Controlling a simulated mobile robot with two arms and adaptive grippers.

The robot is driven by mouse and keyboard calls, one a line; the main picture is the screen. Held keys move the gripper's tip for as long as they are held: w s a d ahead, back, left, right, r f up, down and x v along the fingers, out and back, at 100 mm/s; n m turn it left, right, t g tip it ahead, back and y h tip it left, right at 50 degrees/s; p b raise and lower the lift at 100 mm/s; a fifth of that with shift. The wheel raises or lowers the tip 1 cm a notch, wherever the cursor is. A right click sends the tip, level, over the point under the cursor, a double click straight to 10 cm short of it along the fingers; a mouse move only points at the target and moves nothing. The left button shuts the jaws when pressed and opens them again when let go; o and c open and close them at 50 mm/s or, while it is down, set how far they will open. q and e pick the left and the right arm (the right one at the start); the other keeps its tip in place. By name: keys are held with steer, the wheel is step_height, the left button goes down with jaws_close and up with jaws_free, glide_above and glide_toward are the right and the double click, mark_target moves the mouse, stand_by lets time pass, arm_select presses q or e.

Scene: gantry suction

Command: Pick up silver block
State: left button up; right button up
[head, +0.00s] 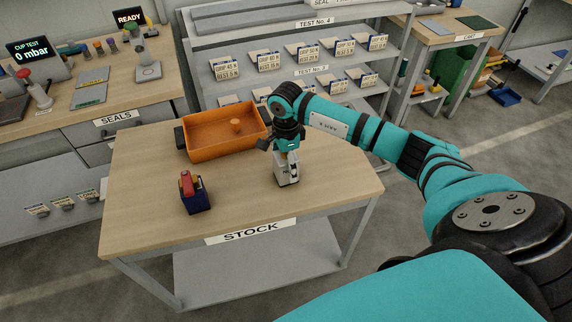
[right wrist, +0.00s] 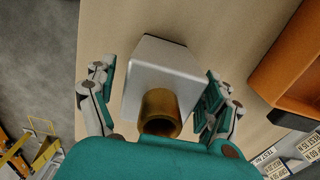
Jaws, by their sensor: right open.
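The silver block (head: 284,181) stands on the wooden STOCK table, right of its middle, partly covered by my gripper in the head view. In the right wrist view the silver block (right wrist: 160,68) has a brass cylinder (right wrist: 160,112) on its near part. My right gripper (head: 288,164) reaches down over the block from above. My left gripper is not in view.
An orange bin (head: 188,139) with an orange round piece inside stands behind the block. A dark blue block with a red top (head: 196,195) stands to the left. The STOCK table (head: 240,203) is otherwise mostly clear. A shelf with labelled boxes (head: 225,68) stands behind.

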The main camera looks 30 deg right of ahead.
steer(key=c, duration=1.7)
steer(key=shift+r, duration=0.1)
jaws_close()
steer(key=shift+r, duration=0.1)
